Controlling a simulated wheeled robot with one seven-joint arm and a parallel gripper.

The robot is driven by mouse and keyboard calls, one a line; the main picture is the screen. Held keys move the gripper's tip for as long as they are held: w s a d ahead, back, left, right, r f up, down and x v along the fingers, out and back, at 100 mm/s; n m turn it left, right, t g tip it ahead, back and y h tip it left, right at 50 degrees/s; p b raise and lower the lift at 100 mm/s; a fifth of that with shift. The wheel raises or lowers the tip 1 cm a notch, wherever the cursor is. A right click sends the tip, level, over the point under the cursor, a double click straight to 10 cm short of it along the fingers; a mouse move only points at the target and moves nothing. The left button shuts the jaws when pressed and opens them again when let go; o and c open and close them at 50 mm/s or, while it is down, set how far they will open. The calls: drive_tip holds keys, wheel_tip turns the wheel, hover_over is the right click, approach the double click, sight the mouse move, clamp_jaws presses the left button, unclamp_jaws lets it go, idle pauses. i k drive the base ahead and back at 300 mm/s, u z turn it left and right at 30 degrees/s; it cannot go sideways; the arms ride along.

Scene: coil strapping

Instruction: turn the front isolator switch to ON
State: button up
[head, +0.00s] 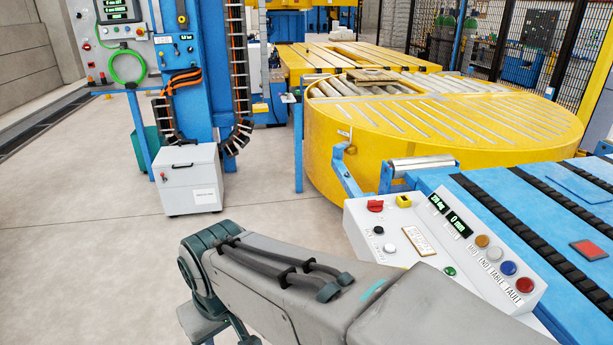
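A light grey sloped control box (398,226) stands right of centre, in front of the yellow turntable. On its upper left is a red switch handle (375,206), with a yellow part (403,201) beside it. The red handle looks like an isolator switch, but I cannot read its marking or position. My arm crosses the bottom of the head view, below and left of the box, and bends down at its left end. My gripper is outside the view, so its opening and contents do not show.
The box also carries black, white and green buttons, two green-lit displays (459,224) and a row of coloured lamps (508,267). A blue conveyor (540,200) lies right, the yellow turntable (380,150) behind. A white cabinet (188,180) stands left; floor between is clear.

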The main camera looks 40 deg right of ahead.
sight(377, 205)
drive_tip(key=i, duration=1.65)
drive_tip(key=z, duration=2.35)
drive_tip(key=i, duration=1)
drive_tip(key=z, duration=0.05)
